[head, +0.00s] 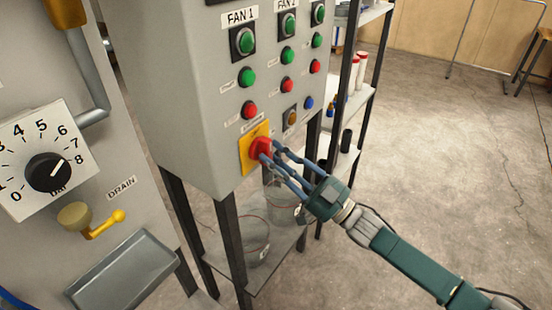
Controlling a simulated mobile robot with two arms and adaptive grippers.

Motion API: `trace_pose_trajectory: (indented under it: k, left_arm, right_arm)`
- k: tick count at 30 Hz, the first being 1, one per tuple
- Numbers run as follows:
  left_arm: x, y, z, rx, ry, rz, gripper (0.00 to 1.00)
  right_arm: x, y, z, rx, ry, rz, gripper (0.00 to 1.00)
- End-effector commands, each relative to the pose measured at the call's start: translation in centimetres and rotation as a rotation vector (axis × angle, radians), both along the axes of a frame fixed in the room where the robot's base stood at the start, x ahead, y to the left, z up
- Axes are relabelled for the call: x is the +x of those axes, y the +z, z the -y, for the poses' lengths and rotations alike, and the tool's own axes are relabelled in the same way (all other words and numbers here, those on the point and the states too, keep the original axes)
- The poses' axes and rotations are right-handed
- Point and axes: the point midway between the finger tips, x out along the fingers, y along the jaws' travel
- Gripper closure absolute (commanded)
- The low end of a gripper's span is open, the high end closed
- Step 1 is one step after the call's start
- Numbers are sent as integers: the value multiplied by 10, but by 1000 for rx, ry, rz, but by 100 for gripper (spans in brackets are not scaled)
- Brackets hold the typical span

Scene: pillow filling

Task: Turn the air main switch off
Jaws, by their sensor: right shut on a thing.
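A grey control box (195,90) stands in the middle of the head view. Low on its front is a yellow plate (247,157) with a red knob (260,146) on it. The label by the plate is too small to read. My right gripper (268,154) is at the red knob, its blue fingers closed around it and hiding part of it. My left gripper is not in view. No switch marked as air main can be read in this view.
Green and red buttons (247,77) sit above the knob under FAN labels. At left are a numbered dial (48,172), a yellow DRAIN lever (105,225) and a metal tray (122,272). A shelf rack stands behind the box. Open concrete floor (430,130) lies to the right.

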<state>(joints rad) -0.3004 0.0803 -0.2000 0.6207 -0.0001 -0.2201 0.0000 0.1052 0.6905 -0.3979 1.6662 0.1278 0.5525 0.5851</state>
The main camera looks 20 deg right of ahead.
Motion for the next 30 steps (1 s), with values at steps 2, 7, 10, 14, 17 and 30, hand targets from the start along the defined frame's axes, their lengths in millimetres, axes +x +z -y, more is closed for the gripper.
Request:
trace_pose_trajectory:
  k: [2, 7, 10, 14, 17, 30]
  left_arm:
    - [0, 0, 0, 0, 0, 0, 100]
    - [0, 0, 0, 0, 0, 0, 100]
    - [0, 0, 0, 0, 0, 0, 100]
    - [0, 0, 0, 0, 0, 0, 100]
    - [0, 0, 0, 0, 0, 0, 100]
    - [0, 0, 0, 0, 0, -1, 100]
  right_arm:
    - [0, 0, 0, -6, -2, 3, 100]
    - [0, 0, 0, -6, -2, 3, 100]
    - [0, 0, 0, -6, -2, 3, 100]
    - [0, 0, 0, -5, -1, 3, 54]
    - [0, 0, 0, -5, -1, 2, 54]
    - [-26, -16, 21, -5, -2, -4, 54]
